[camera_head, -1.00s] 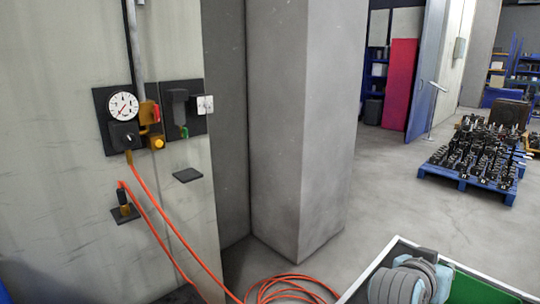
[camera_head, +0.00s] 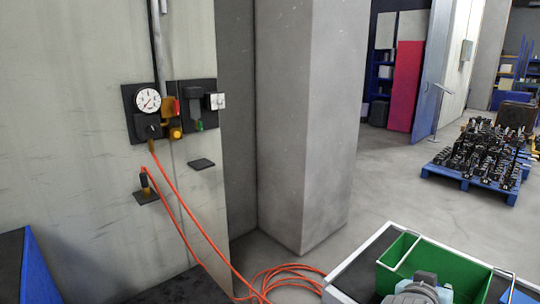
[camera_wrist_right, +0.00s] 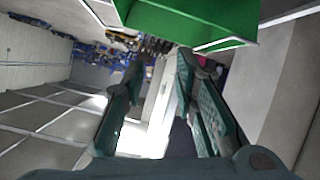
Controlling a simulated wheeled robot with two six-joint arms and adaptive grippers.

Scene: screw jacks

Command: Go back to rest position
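My right gripper (camera_wrist_right: 160,65) shows in the right wrist view with its two fingers apart and empty space between them. A green bin (camera_wrist_right: 190,20) is beyond the fingertips at the top of that view, apart from them. In the head view a grey part of my own arm (camera_head: 418,290) shows at the bottom right, in front of the green bin (camera_head: 455,265). No gripper fingers can be made out in the head view. My left gripper is not in view.
A wall panel holds a round gauge (camera_head: 147,100), a dark box (camera_head: 187,77) and a small shelf (camera_head: 201,164). An orange hose (camera_head: 200,235) hangs to the floor in coils. A grey pillar (camera_head: 305,130) stands mid-view. A blue pallet (camera_head: 470,182) carries dark metal parts. The floor between is clear.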

